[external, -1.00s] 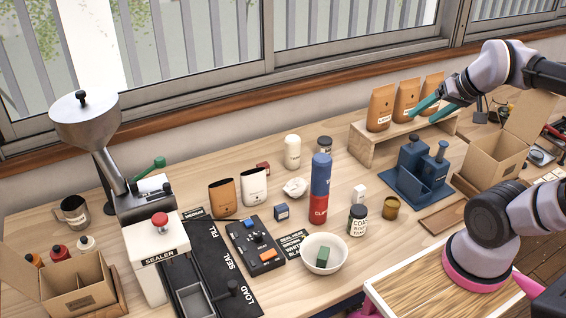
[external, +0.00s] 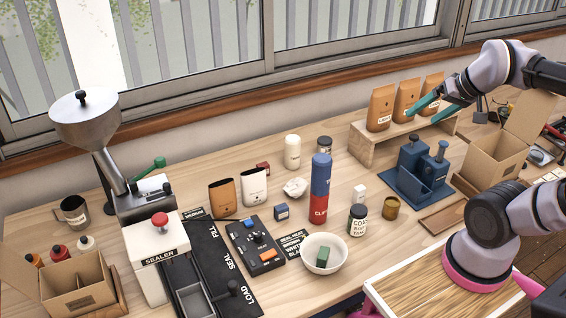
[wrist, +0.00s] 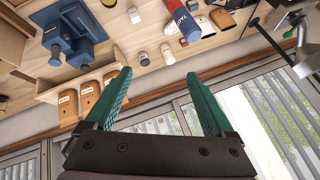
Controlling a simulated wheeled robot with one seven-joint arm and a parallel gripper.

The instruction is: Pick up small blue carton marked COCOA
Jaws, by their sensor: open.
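A small dark blue carton (external: 282,212) with a pale label stands on the wooden table. It is beside the black control box and left of the tall blue and red cylinder. The label is too small to read. I cannot make out the carton in the wrist view. My gripper (external: 425,116) has teal fingers and is well to the right of the carton, above the wooden shelf by the brown bags. In the wrist view my gripper (wrist: 158,73) is open, with nothing between its fingers.
The blue and red cylinder (external: 320,190), white bowl (external: 309,267), crumpled white lump (external: 294,188) and control box (external: 246,233) surround the carton. Brown bags (external: 380,107) stand on a shelf (external: 366,148). A blue stand (external: 417,185) and an open cardboard box (external: 487,158) are on the right.

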